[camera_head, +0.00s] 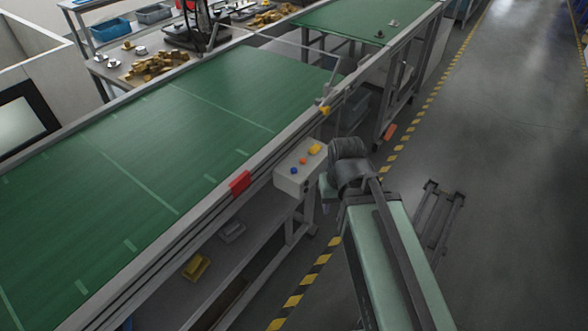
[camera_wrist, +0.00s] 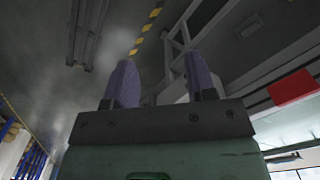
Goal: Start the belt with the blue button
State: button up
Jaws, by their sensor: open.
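The grey control box (camera_head: 300,170) is fixed to the near side of the green conveyor belt (camera_head: 170,140). On its top are a small blue button (camera_head: 294,170), an orange-red button (camera_head: 303,161) and a larger yellow button (camera_head: 315,149). My gripper's two fingers show in the wrist view (camera_wrist: 162,82), apart with nothing between them. In the head view my wrist is just right of the box, and its fingers are mostly hidden. I see no contact with the blue button. The box's buttons cannot be made out in the wrist view.
A red block (camera_head: 240,183) sits on the belt's side rail, left of the box. Yellow (camera_head: 196,267) and grey (camera_head: 232,231) pieces lie on the shelf below. A second green belt (camera_head: 365,18) stands behind. The floor right of the striped line is mostly clear.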

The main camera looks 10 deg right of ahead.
grip_shut()
dwell(1.5)
